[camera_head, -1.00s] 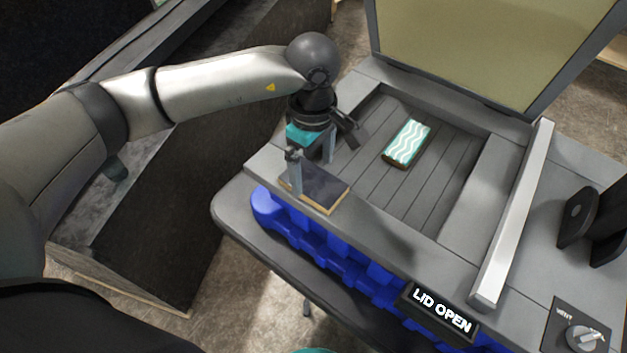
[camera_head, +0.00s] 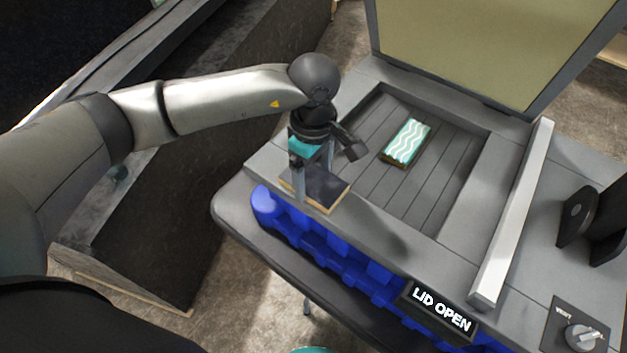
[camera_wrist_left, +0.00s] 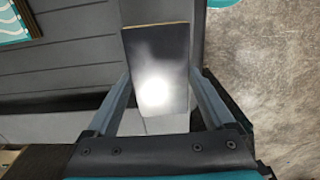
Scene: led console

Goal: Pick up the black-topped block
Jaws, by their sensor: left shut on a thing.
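The black-topped block (camera_head: 325,189) lies flat on the grey rim at the console's near left corner. It has a dark, shiny top and light wood-coloured edges. My left gripper (camera_head: 312,181) points down over it, shut on its sides. In the left wrist view the black-topped block (camera_wrist_left: 158,65) sits between the two fingers of my left gripper (camera_wrist_left: 158,88), with a bright glare on its top. I cannot see a gap under the block. My right gripper is not in view.
A teal block with white waves (camera_head: 407,142) lies in the console's recessed slatted bed (camera_head: 440,185). The lid (camera_head: 490,45) stands open behind. A silver bar (camera_head: 512,215) crosses the right side. A "LID OPEN" display (camera_head: 440,309) and a vent knob (camera_head: 585,337) are at the front.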

